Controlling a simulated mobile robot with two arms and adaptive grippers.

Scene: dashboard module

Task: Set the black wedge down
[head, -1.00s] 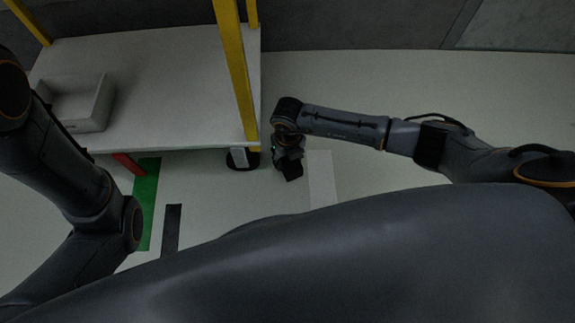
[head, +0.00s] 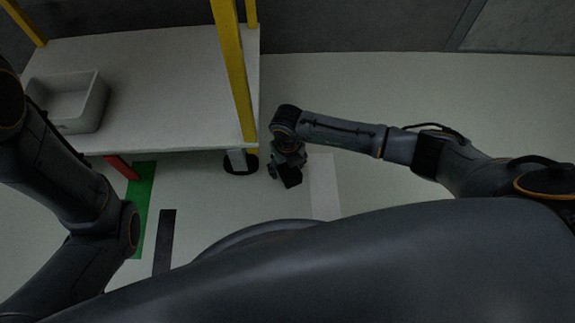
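My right gripper (head: 284,168) hangs over the pale floor, just right of the shelf's front right corner. A small black block, which looks like the black wedge (head: 291,179), is at its fingertips, and the gripper appears shut on it. The fingers are dark and small, so their exact grip is hard to make out. I cannot tell whether the wedge touches the floor. My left arm comes in along the left edge, and its gripper is not in view.
A white table (head: 150,85) with yellow posts (head: 232,70) stands at upper left, holding a grey bin (head: 88,108). Green (head: 143,205), black (head: 164,243), red (head: 121,167) and white (head: 324,185) strips mark the floor. Open floor (head: 420,90) lies beyond the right arm.

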